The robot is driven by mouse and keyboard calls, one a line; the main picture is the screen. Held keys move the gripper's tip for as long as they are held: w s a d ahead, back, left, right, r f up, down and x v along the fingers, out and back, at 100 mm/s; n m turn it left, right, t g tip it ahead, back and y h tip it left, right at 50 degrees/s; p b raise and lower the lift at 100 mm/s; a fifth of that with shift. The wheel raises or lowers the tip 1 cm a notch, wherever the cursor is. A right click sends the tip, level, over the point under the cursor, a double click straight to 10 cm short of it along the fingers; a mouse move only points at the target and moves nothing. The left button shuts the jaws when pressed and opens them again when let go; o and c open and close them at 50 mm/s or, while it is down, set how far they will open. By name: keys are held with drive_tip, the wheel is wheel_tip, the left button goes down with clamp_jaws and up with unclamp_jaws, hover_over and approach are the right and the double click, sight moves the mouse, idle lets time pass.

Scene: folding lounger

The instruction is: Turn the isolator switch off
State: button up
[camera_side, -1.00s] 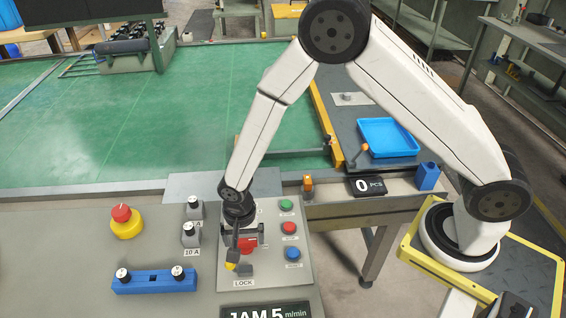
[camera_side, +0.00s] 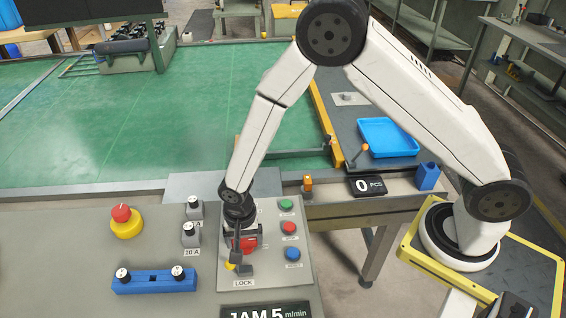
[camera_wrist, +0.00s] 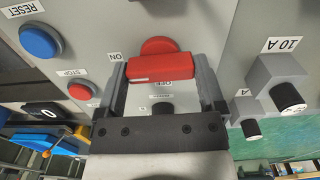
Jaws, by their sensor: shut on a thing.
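The isolator switch has a red bar handle (camera_wrist: 160,67) with a round red hub behind it, on a grey panel. In the wrist view the handle lies crosswise between the two fingers of my gripper (camera_wrist: 162,88), which are shut on it. An ON label (camera_wrist: 116,57) is beside the handle, and another label, seen upside down, is partly hidden below it. In the side view the red handle (camera_side: 247,244) shows partly behind my gripper (camera_side: 241,248), just above the LOCK label. A yellow piece (camera_side: 230,266) sits at the lower left of the switch.
Green, red and blue buttons (camera_side: 293,254) are right of the switch. Fuse holders marked 10 A (camera_side: 190,235) and a yellow-based red emergency button (camera_side: 125,221) are to the left. A blue block (camera_side: 155,281) holds two more fuse-like pieces. A display reading JAM 5 is in front.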

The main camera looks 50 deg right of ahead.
sight(244, 240)
drive_tip(key=shift+n, duration=0.3)
drive_tip(key=n, duration=0.8)
drive_tip(key=shift+n, duration=0.4)
drive_tip(key=n, duration=0.4)
drive_tip(key=shift+w, duration=0.1)
drive_tip(key=shift+n, duration=2.1)
drive_tip(key=o, duration=1)
drive_tip(key=shift+c, duration=0.2)
drive_tip(key=shift+r, duration=0.1)
drive_tip(key=shift+r, duration=3.85)
